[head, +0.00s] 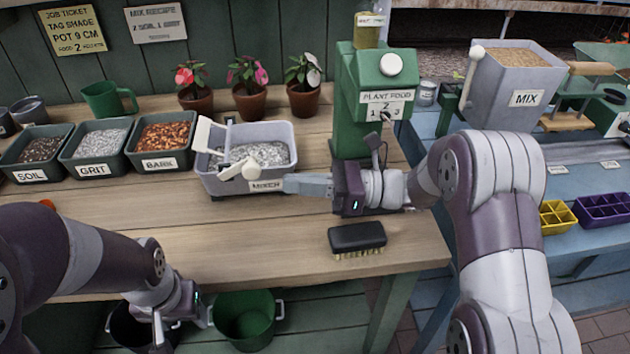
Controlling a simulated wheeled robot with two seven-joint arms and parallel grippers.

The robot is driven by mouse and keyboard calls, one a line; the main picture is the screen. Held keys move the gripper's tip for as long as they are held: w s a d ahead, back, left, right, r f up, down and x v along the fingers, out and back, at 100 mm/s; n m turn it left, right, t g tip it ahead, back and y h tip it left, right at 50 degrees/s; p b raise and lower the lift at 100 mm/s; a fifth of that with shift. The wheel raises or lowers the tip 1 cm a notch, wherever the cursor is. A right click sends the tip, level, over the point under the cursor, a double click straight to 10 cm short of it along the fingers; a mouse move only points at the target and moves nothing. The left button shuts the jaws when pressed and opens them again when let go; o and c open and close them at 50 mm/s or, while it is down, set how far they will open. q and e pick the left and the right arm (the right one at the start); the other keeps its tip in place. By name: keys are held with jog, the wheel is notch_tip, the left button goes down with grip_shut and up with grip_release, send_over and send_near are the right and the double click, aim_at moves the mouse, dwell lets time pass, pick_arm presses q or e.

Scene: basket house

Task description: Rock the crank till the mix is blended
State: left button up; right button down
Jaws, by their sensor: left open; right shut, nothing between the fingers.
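The grey mixer tub (228,184), labelled MIXER, stands on the wooden bench with a grey, grainy mix (262,154) inside. Its pale crank (225,168) runs across the tub's left side and front, with a round cream end near the front rim. A white plate-like part stands up at the tub's left. My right gripper (288,184) is shut and empty, its fingertips pointing left close to the tub's front right corner. I cannot tell whether they touch the tub. My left gripper (182,328) is open and empty, low in front of the bench and well away from the mixer.
Bins of soil (38,150), grit (100,144) and bark (162,140) stand left of the mixer. Potted flowers (250,88) stand behind it. The green plant food dispenser (372,95) and a black brush (357,238) are near my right arm. The front bench is mostly clear.

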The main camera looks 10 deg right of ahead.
jog(key=shift+w+a+r, duration=0.1)
jog(key=shift+a, duration=0.85)
jog(key=shift+w+a+r, duration=0.1)
jog(key=shift+a, duration=0.8)
jog(key=shift+a+r+h+b, duration=0.2)
jog(key=shift+r+h+b, duration=0.2)
jog(key=shift+r+b, duration=0.2)
